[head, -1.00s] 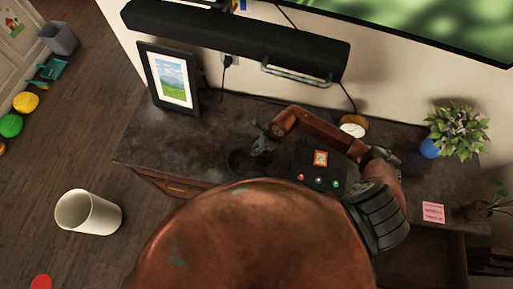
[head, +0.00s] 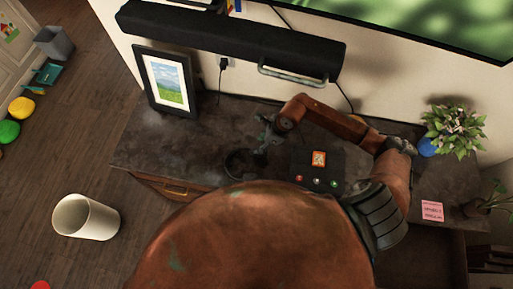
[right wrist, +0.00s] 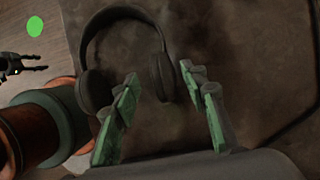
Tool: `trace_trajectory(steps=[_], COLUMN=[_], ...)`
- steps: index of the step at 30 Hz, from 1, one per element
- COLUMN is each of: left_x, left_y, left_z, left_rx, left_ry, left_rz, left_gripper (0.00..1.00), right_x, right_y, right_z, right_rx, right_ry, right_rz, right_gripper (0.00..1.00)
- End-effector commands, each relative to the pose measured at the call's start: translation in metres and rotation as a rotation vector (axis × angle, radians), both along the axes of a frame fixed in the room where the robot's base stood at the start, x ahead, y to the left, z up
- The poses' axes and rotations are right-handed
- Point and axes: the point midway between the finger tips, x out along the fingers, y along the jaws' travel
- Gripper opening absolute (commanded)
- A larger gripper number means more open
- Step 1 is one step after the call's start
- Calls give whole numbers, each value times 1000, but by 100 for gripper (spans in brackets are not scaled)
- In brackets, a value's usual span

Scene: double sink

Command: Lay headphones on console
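Black headphones (head: 232,165) lie on the dark desk top near its front edge, partly cut off by my own copper body in the head view. The right wrist view shows their headband (right wrist: 118,13) and two ear cups. My right gripper (head: 264,143) is just behind and right of them. Its green-padded fingers (right wrist: 160,85) are apart, and one ear cup shows in the gap between them; no grip on it is visible. A black console (head: 327,169) with an orange picture and coloured buttons sits right of the headphones. My left gripper (right wrist: 38,63) shows only in the right wrist view, fingers apart.
A framed picture (head: 168,82) stands at the desk's left back. A soundbar (head: 230,40) hangs on the wall behind. A potted plant (head: 453,130) and pink note (head: 432,211) are at right. A white bin (head: 86,217) stands on the floor at left.

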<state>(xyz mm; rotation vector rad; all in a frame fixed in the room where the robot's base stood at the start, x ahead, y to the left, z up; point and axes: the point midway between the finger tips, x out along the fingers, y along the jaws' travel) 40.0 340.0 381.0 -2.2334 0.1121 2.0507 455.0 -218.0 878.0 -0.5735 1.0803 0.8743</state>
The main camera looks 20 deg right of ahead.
Motion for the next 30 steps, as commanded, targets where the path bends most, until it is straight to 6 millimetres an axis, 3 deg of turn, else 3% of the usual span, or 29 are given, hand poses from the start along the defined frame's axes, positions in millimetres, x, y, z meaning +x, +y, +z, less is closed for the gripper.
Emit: trace_trajectory(steps=[3,9,22,26,29,30], left_x=[0,0,0,3,5,6], left_y=[0,0,0,0,0,0], left_z=[-2,-4,0,18,39,48], left_rx=[0,0,0,0,0,0], left_ry=[0,0,-1,-4,-8,-9], left_rz=[0,0,0,0,0,0], left_gripper=[40,40,40,40,40,40], right_x=[-4,-8,-13,-40,-82,-112], right_y=[-8,-13,-14,-16,-18,-21], right_z=[19,36,39,36,29,20], right_rx=[-4,-1,0,-2,-3,-9], right_ry=[-2,-1,9,66,157,229], right_rz=[1,1,2,18,27,6], right_gripper=[40,40,40,40,40,40])
